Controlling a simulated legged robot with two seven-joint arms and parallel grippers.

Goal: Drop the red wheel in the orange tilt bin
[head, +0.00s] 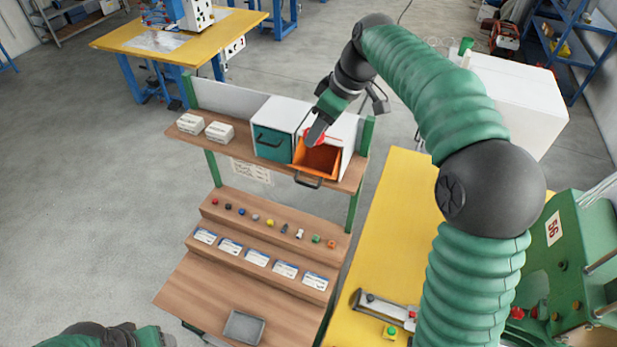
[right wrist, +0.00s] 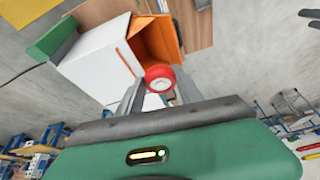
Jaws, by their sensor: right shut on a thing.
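The red wheel (right wrist: 160,78) is held between the fingers of my right gripper (right wrist: 152,95), which is shut on it. In the head view the wheel (head: 313,136) shows as a red patch at the tip of the right gripper (head: 318,132), over the orange tilt bin. The orange tilt bin (head: 330,172) is tilted open on the upper shelf, its mouth facing up and forward. In the right wrist view the bin (right wrist: 165,40) lies just beyond the wheel. My left gripper is out of view; part of my left arm shows at the bottom left.
A closed teal tilt bin (head: 272,144) stands left of the orange one. Two white boxes (head: 205,127) sit at the shelf's left. Several small coloured parts line a lower step (head: 240,225) above label cards. A grey tray (head: 243,326) lies on the front worktop.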

